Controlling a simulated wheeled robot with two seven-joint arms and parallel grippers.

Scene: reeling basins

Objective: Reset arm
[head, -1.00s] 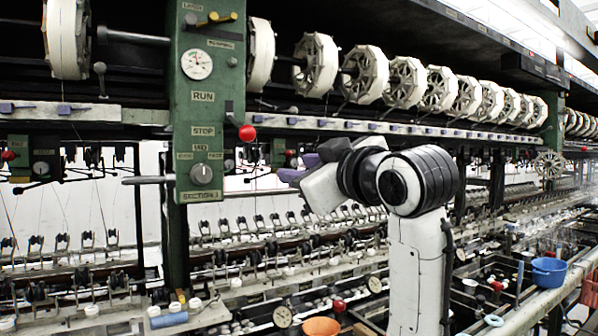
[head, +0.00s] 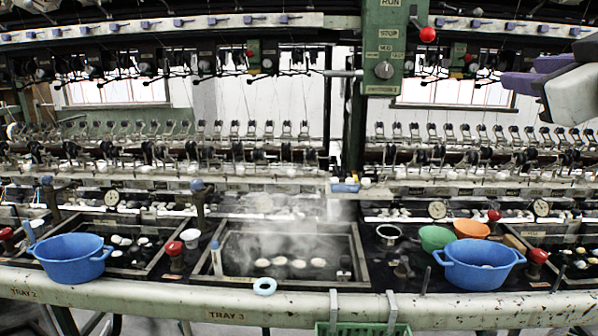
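My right gripper (head: 518,73) is at the upper right of the head view, with its two purple fingers pointing left from a white and dark wrist. The fingers look apart, with nothing seen between them. It is in front of the machine's window and spindle row, above the basins and touching nothing that I can see. Most of the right arm is beyond the right edge. My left gripper and arm are not in view.
A bench rail (head: 300,308) runs across the front. Blue tubs stand at left (head: 72,257) and right (head: 480,264), with a green bowl (head: 436,238) and an orange bowl (head: 471,229) nearby. A steaming basin (head: 232,262) is central. A green control post (head: 384,60) rises behind.

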